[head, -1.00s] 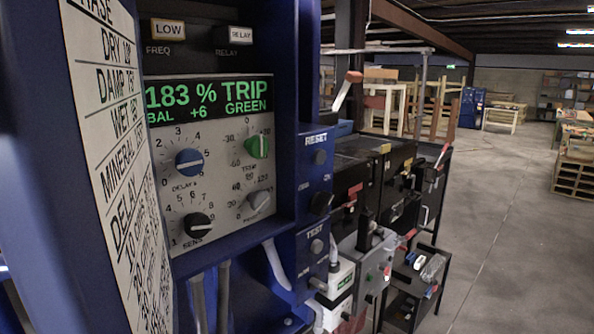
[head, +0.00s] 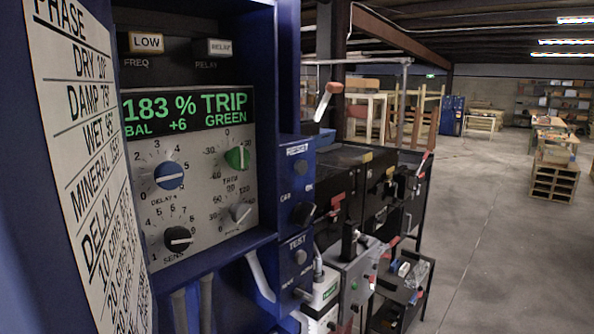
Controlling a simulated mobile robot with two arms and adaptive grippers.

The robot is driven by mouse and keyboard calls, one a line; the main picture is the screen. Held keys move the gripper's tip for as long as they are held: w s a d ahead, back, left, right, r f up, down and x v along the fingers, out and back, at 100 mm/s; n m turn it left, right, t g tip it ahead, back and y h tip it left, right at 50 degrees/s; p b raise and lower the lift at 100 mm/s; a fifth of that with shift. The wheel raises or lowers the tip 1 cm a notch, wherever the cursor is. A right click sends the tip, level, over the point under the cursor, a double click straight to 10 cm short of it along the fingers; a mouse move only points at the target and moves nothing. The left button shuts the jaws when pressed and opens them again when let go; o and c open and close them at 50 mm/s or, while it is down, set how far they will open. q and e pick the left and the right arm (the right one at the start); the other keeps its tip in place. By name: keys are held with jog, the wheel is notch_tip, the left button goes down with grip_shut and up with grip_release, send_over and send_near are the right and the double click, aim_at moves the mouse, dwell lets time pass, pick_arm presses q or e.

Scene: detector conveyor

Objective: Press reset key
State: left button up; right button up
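The blue side panel carries a RESET label (head: 297,149) with a small dark round key (head: 300,167) just below it. Below that key is a black knob (head: 304,213). A lower section of the panel has a TEST label (head: 297,241) with a grey round button (head: 300,257) under it. To the left, a green display (head: 187,112) reads 183 % TRIP, BAL +6, GREEN. Neither of my grippers shows in the head view, so I cannot see their fingers.
A grey dial plate with a blue knob (head: 169,175), a green knob (head: 237,157) and others sits left of the key. A lettered chart (head: 88,130) stands at far left. Black cabinets (head: 350,170) stand right of the panel. Open concrete floor (head: 500,230) lies further right.

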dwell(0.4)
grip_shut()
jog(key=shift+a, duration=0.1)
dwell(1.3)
